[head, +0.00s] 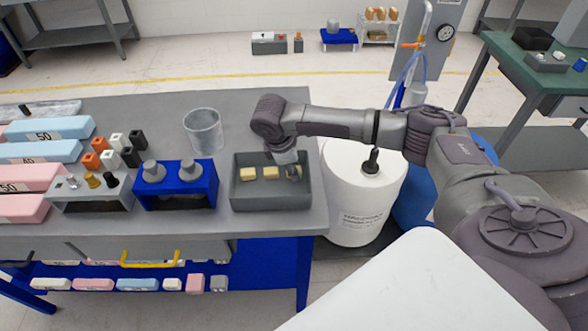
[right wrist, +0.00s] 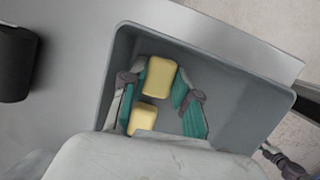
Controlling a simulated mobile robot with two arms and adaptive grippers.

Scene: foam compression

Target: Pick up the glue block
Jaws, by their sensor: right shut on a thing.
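Pale yellow blocks, which I take to be the glue blocks, lie in a grey open tray (head: 242,199) at the table's right end. In the head view the left block (head: 248,174) and middle block (head: 270,173) lie clear of the gripper. My right gripper (head: 293,173) reaches down into the tray's right side, shut on a third block that it mostly hides. In the right wrist view its teal-padded fingers (right wrist: 160,85) flank one yellow block (right wrist: 159,76); a second block (right wrist: 143,118) shows lower, partly covered. My left gripper is not in view.
Left of the tray stand a blue holder (head: 176,198) with grey knobbed pieces and a clear beaker (head: 203,131). Pink and blue foam bars are farther left. A white drum (head: 362,195) stands right of the table. The tray walls surround my fingers.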

